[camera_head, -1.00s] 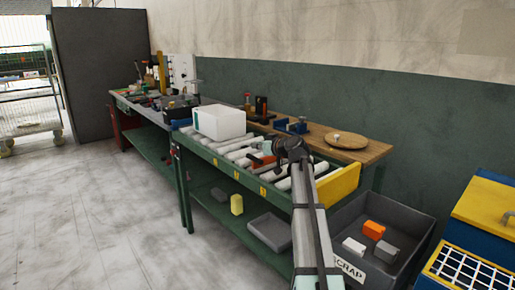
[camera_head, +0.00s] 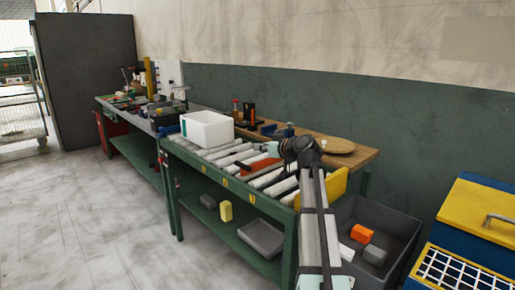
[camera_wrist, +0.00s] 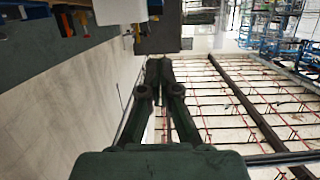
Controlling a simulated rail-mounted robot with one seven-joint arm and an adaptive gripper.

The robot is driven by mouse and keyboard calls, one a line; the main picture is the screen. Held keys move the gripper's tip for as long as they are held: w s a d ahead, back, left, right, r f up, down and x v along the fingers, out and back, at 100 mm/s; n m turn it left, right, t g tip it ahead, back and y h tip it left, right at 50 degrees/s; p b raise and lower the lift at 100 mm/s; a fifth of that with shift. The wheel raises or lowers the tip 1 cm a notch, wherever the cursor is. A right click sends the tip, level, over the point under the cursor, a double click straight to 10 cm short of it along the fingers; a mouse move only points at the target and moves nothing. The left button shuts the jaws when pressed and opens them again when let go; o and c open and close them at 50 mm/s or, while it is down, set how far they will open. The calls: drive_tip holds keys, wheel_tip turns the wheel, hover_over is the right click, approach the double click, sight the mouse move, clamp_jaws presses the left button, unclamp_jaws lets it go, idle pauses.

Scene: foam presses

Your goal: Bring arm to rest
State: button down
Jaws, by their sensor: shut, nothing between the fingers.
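My gripper (camera_wrist: 158,68) shows in the wrist view with its two dark fingers together and nothing between them. It is out in free air, with the floor, wall and ceiling far behind it. In the head view my arm rises from the bottom in front of the roller conveyor (camera_head: 214,162), and its dark joint stands before the conveyor's right part.
A white box (camera_head: 207,130) sits on the conveyor. A grey scrap bin (camera_head: 400,222) holding an orange block (camera_head: 362,233) and grey blocks stands right of my arm. A blue and yellow cabinet (camera_head: 485,215) is at far right. The floor at left is clear.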

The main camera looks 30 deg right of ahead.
drive_tip(key=shift+f, duration=0.1)
